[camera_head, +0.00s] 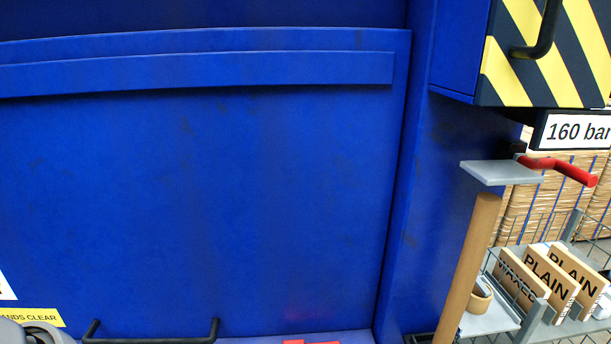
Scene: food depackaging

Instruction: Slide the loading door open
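A large blue metal panel (200,200) of the machine fills the left and middle of the view, with a raised strip along its top. It appears to be the loading door, but I cannot be sure. A black bar handle (150,340) shows at the bottom left, cut by the picture edge. A yellow-and-black striped panel (520,60) at the upper right carries another black handle (540,40). A grey rounded part at the bottom left corner seems to be my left arm. Neither gripper's fingers show.
A red lever (560,168) sticks out beside a grey plate (500,172), below a "160 bar" sign (575,132). A brown tube (468,270) leans at the right. A wire cart (500,325) holds "PLAIN" and "WAXED" signs (550,278) and a tape roll (480,295). Stacked cardboard stands behind.

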